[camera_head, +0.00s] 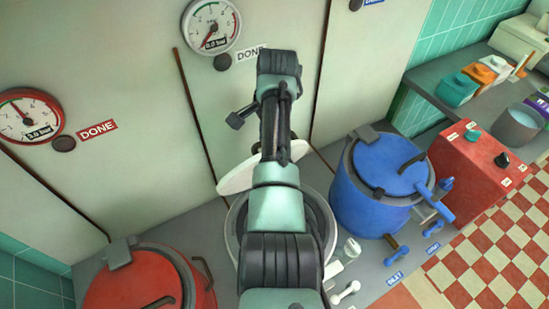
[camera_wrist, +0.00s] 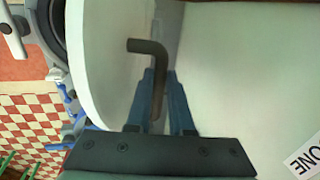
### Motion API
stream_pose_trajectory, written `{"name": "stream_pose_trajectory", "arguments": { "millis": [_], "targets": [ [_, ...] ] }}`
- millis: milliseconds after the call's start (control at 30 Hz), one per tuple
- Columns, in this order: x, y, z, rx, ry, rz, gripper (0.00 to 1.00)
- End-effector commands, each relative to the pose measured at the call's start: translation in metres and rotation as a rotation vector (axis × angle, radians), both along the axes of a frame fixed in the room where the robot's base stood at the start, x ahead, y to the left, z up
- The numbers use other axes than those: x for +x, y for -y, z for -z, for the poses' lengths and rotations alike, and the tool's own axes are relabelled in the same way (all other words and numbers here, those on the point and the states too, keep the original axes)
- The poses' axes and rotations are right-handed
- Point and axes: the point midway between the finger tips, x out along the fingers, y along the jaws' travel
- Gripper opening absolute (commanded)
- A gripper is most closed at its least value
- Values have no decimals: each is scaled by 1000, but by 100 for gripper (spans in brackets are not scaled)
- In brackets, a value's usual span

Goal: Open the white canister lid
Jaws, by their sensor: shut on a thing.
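The white canister (camera_head: 233,228) stands between a red and a blue one in the head view, mostly covered by my arm. Its white lid (camera_head: 237,181) is raised off the rim and tilted up towards the wall, so the dark mouth shows partly. In the wrist view the lid (camera_wrist: 100,60) stands steeply on the left, with a dark bent handle (camera_wrist: 147,46). My gripper (camera_wrist: 162,76) is shut on this handle, one blue finger on each side. In the head view my gripper is hidden behind my arm.
A blue canister (camera_head: 372,200) with its lid down stands to the right, a red canister (camera_head: 140,285) at the lower left. A red control box (camera_head: 475,165) is beyond the blue one. The pale wall with gauges (camera_head: 211,25) is close behind the raised lid.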

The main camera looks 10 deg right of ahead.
Motion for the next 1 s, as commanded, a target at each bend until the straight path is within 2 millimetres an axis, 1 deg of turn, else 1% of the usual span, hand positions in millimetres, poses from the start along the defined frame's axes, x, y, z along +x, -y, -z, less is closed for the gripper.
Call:
{"name": "stream_pose_trajectory", "arguments": {
  "millis": [33, 200, 500, 800, 1000],
  "targets": [
    [1, -5, 14, 5, -18, -6, 0],
    [13, -10, 12, 4, -21, -5, 0],
    [29, -16, 9, 5, -24, -5, 0],
    [36, -18, 8, 5, -28, -4, 0],
    [37, -18, 7, 5, -29, -3, 0]
  ]
}}
